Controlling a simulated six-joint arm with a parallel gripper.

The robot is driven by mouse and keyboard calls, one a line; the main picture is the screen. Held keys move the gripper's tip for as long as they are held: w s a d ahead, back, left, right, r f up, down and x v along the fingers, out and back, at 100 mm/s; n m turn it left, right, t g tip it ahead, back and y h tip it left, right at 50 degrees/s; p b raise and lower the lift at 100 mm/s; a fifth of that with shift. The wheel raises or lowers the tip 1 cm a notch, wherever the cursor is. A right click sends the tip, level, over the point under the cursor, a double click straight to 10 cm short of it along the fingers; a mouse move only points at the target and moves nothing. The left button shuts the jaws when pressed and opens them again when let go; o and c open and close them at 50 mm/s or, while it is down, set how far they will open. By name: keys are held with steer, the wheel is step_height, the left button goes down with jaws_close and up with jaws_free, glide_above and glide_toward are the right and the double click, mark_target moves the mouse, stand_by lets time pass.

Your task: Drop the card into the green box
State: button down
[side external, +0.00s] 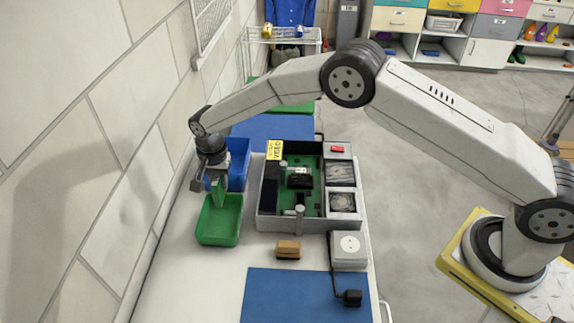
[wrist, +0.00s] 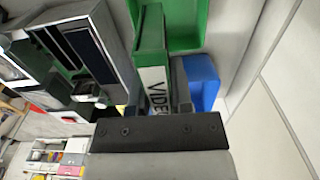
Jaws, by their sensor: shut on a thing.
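The card is green with a white strip lettered "VIDEO". In the side view the card (side external: 220,190) hangs upright below my gripper (side external: 212,178). In the wrist view the card (wrist: 150,40) stands between the fingers of my gripper (wrist: 158,95), which is shut on it. The green box (side external: 220,222) is open-topped and sits on the white bench. The card is over the back part of the box; its lower edge appears near the rim, and I cannot tell the exact height. The green box (wrist: 187,15) also shows at the top of the wrist view.
A blue bin (side external: 238,160) stands just behind the green box. An open computer case (side external: 310,222) with a green board and a yellow "VIDEO" label is to the right. A tan block (side external: 288,249), a white device (side external: 348,250) and a blue mat (side external: 290,295) lie in front. The wall is close on the left.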

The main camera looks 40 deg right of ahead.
steer(key=shift+f, duration=2.1)
steer(key=shift+c, duration=2.2)
jaws_free()
steer(key=shift+r, duration=3.9)
